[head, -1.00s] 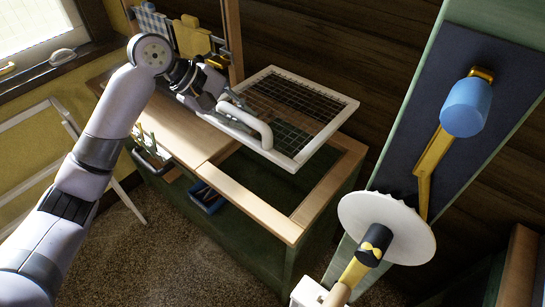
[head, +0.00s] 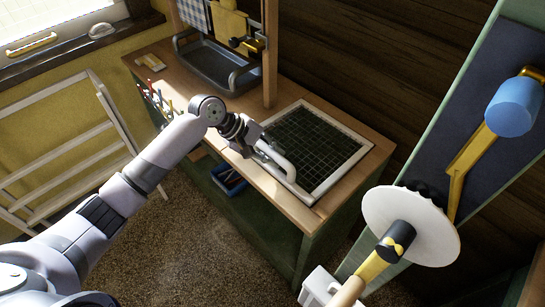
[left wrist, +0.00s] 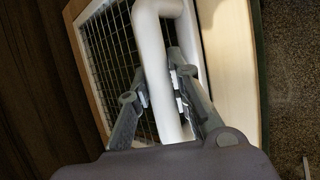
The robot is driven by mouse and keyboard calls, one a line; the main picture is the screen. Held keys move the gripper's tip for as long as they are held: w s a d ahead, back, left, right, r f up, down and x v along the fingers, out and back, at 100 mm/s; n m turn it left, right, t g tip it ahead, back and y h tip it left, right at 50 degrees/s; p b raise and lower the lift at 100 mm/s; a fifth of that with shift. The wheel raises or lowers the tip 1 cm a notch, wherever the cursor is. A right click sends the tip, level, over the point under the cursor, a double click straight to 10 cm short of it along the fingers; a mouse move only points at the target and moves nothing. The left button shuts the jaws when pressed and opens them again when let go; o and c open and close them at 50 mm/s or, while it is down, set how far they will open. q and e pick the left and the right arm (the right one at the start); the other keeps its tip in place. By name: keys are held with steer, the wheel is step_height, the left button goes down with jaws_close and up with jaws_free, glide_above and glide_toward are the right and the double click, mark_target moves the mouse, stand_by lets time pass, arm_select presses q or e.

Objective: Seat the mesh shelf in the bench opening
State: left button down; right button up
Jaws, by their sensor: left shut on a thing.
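The mesh shelf, with a white frame (head: 343,180) and dark wire grid, lies over the bench opening in the head view. It looks about level with the wooden bench top (head: 372,150), and wood shows around its edges. I cannot tell whether it is fully down in the opening. My left gripper (head: 262,147) is shut on the shelf's white handle (head: 279,163) at the left side. In the left wrist view the two fingers (left wrist: 160,80) close around the white handle bar (left wrist: 149,50), with the mesh (left wrist: 104,50) beside it. My right gripper is not in view.
A grey tray (head: 205,68) stands at the back left of the bench. A wooden post (head: 270,60) rises beside it. A blue bin (head: 228,180) sits below the bench top. A white rack (head: 75,150) leans at left. A white disc (head: 410,225) with yellow parts stands at right.

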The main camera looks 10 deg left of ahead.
arm_select(q)
steer(key=shift+f, duration=0.9)
steer(key=c, duration=1.5)
jaws_free()
steer(key=v, duration=1.2)
